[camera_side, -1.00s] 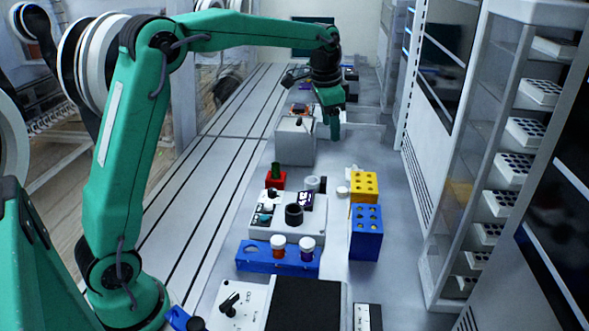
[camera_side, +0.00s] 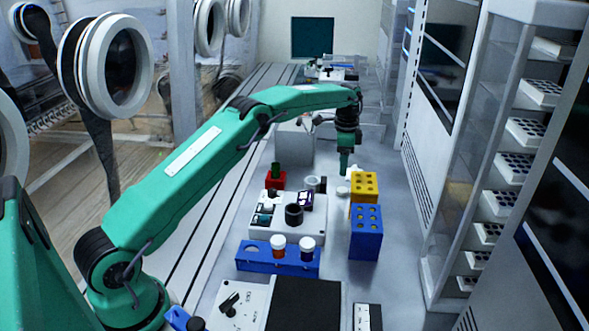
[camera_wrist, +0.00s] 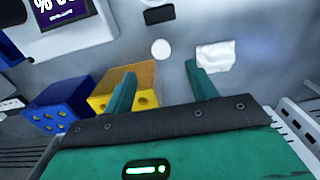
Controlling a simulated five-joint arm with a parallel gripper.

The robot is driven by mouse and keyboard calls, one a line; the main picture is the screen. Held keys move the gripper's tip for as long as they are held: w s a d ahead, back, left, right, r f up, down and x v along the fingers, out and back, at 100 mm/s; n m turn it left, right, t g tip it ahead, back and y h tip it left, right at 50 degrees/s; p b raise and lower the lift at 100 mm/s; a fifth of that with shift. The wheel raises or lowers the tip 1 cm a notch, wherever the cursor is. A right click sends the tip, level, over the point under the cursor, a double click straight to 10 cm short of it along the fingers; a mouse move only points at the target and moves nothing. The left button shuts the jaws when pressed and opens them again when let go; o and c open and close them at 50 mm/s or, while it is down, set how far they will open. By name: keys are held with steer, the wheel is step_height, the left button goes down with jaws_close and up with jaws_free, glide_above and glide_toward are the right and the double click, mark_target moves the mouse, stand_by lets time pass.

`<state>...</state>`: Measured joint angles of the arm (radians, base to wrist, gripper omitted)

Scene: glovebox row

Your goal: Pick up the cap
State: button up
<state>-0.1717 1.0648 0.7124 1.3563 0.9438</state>
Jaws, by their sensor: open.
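The cap is a small white round disc. In the side view the cap (camera_side: 342,191) lies on the grey bench, just left of the yellow block. In the wrist view the cap (camera_wrist: 161,49) lies a little beyond my fingertips, in line with the gap between them. My gripper (camera_side: 345,172) points down behind and above the cap. In the wrist view my gripper (camera_wrist: 160,70) has its two green fingers apart with nothing between the tips.
A yellow holed block (camera_side: 365,184) and a blue holed block (camera_side: 366,236) stand right of the cap. A white crumpled piece (camera_wrist: 216,56) lies near one finger. A white device (camera_side: 262,222) and a blue rack with two vials (camera_side: 258,262) stand nearer the camera.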

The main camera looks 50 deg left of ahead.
mark_target(340, 190)
steer(key=shift+w+a+f, duration=0.1)
steer(key=shift+a+f, duration=0.05)
steer(key=shift+f, duration=4.25)
steer(key=c, duration=1.1)
